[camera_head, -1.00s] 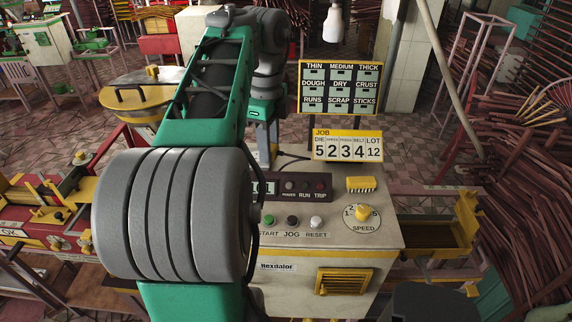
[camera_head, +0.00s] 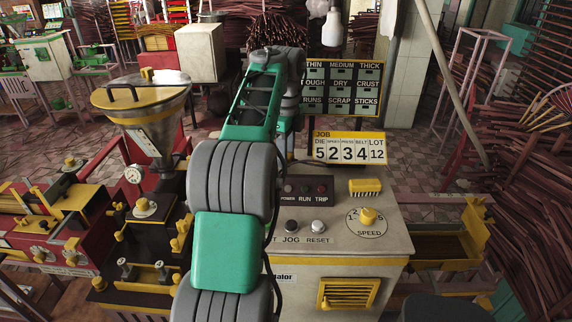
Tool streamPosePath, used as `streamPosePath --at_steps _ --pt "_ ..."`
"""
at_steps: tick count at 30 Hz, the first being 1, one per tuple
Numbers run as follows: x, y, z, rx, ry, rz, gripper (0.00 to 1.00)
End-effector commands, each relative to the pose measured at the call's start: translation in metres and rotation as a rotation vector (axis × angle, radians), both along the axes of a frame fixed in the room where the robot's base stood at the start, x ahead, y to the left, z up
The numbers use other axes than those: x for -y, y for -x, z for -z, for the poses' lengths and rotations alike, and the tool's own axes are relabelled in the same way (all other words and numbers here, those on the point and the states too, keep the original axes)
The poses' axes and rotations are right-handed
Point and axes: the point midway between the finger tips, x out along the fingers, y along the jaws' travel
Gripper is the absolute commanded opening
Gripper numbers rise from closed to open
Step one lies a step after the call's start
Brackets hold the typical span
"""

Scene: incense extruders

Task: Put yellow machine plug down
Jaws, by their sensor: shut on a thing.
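My arm reaches away from me across the middle of the view, beside the control cabinet (camera_head: 395,237). Its far end is a cluster of grey joints near the signboard. My gripper does not show. I cannot make out a yellow machine plug for certain, and whatever my gripper holds is hidden. A small yellow block with a ribbed lower edge (camera_head: 365,187) lies on the cabinet top, behind the yellow speed knob (camera_head: 368,216).
A yellow-rimmed hopper (camera_head: 150,129) stands left of my arm, above a dark machine with yellow clamps. Behind the cabinet is a number board (camera_head: 349,148). A yellow-edged trough (camera_head: 445,243) is at right. The cabinet's right top is mostly clear.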

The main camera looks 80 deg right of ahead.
Motion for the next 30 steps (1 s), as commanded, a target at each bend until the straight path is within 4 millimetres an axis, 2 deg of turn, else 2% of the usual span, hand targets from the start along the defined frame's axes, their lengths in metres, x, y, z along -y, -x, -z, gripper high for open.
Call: streamPosePath --at_steps 1,7,22,23,30 --pt "0.0 0.0 0.011 0.001 0.002 0.001 0.0" --pt "0.0 0.0 0.005 0.001 0.002 0.001 0.0" --pt "0.0 0.0 0.018 0.001 0.002 0.001 0.0" --pt "0.0 0.0 0.018 0.0 0.001 0.001 0.33" --pt "0.0 0.0 0.018 0.0 0.001 0.001 0.52"
